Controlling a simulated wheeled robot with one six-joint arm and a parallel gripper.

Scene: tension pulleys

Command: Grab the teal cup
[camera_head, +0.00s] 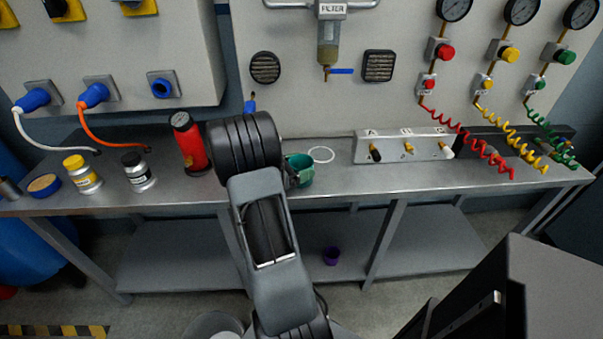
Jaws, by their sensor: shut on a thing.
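The teal cup (304,170) stands upright on, or just above, the metal workbench, a little right of the middle of its length; I cannot tell whether it touches the top. My gripper (291,171) is at the cup's left side and shut on it. The fingers are mostly hidden behind my dark wrist, and the cup's left part is covered too.
The workbench (340,179) has a white ring (321,154) right of the cup. A red cylinder (189,143) stands left of my wrist. A switch panel (390,147) and coiled hoses are at the right. A purple cup (331,256) sits on the lower shelf.

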